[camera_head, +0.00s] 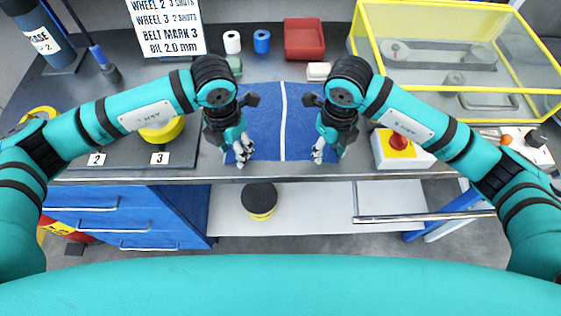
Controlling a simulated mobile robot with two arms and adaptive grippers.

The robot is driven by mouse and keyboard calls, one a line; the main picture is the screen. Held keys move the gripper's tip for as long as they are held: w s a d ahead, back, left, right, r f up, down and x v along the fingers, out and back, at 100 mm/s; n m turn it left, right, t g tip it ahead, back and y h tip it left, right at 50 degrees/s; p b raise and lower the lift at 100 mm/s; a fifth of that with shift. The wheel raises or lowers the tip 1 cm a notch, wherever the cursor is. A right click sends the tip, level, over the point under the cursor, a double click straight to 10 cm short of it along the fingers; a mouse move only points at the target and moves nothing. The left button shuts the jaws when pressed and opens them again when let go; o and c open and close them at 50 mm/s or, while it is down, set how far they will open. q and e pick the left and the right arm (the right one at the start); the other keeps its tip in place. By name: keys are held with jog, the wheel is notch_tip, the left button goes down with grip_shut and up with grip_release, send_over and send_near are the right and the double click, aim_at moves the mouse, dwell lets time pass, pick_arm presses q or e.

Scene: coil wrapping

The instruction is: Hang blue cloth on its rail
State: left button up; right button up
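The blue cloth (265,122) lies spread flat on the workbench, with a white stripe running down its middle. My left gripper (241,160) is at the cloth's front left corner. My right gripper (319,158) is at its front right corner. Both point down at the bench's front edge; whether their fingers are closed on the cloth is too small to tell. A metal rail (425,217) sticks out below the bench front on the right, with nothing hanging on it. My wrists hide parts of the cloth's sides.
A red emergency-stop button on a yellow and white box (402,154) stands right of the cloth. A yellow-framed clear guard (470,50) fills the back right. A red tray (304,38), white roll (232,42) and blue roll (262,41) stand behind. A dark mat (120,160) lies left.

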pick_arm(q)
jog(key=shift+s+f, duration=0.1)
jog(key=shift+f, duration=0.05)
jog(key=c, duration=0.8)
pick_arm(e)
jog(key=shift+s+f, duration=0.1)
jog(key=shift+f, duration=0.05)
jog(key=c, duration=0.8)
pick_arm(q)
jog(key=shift+a, duration=0.1)
grip_shut()
pick_arm(e)
jog(key=shift+d, duration=0.1)
grip_shut()
pick_arm(q)
jog(key=shift+f, duration=0.1)
pick_arm(e)
jog(key=shift+f, duration=0.1)
